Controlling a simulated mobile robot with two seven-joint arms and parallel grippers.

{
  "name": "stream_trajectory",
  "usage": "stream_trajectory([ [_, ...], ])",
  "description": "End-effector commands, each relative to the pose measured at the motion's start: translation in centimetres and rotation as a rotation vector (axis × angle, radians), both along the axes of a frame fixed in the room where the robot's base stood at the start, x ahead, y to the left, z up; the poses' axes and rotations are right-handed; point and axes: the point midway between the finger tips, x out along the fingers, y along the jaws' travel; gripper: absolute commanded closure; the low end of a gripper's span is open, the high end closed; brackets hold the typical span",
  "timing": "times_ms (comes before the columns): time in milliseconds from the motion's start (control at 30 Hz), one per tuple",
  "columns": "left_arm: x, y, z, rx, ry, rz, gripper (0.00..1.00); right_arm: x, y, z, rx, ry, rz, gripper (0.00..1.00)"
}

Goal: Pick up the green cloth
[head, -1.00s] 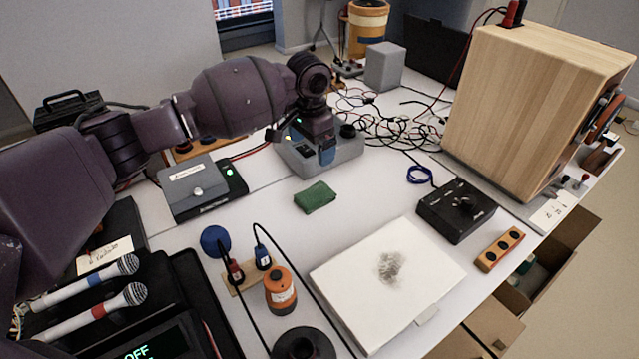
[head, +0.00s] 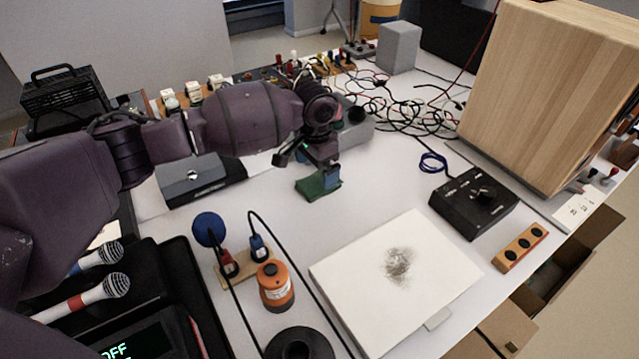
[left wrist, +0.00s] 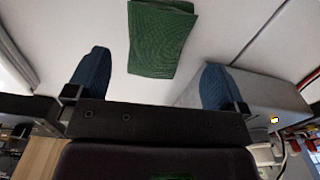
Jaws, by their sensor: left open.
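The green cloth (head: 313,190) lies folded on the white table, partly hidden behind my left gripper in the head view. My left gripper (head: 329,177) is open, with its blue fingers pointing down over the cloth's right part. In the left wrist view the cloth (left wrist: 160,40) shows ahead of the gap between the two blue fingers of the gripper (left wrist: 155,62). Nothing is between the fingers; I cannot tell the exact height above the cloth. My right gripper is not in view.
A grey box (head: 355,125) stands close behind my left gripper, with tangled cables (head: 415,110) to its right. A grey-and-black device (head: 200,180) is to the left. A white panel (head: 350,270) lies in front. Bare table surrounds the cloth.

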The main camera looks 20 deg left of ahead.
Motion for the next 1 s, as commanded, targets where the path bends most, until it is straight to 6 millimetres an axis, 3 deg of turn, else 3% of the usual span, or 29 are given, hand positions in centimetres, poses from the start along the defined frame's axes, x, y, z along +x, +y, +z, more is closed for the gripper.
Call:
stream_trajectory([
  [267, -0.7, -0.2, -4.4, 0.002, 0.008, 0.000, 0.01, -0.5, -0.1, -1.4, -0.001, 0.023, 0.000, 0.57],
  [567, -0.6, -0.2, -4.4, 0.001, 0.002, 0.000, 0.01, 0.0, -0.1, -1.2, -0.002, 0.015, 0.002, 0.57],
  [900, -0.6, -0.2, -4.5, 0.002, 0.002, 0.000, 0.53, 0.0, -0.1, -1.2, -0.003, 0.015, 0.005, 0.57],
  [1000, -0.6, -0.2, -4.5, 0.002, 0.002, 0.000, 0.54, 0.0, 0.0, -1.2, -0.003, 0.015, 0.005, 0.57],
])
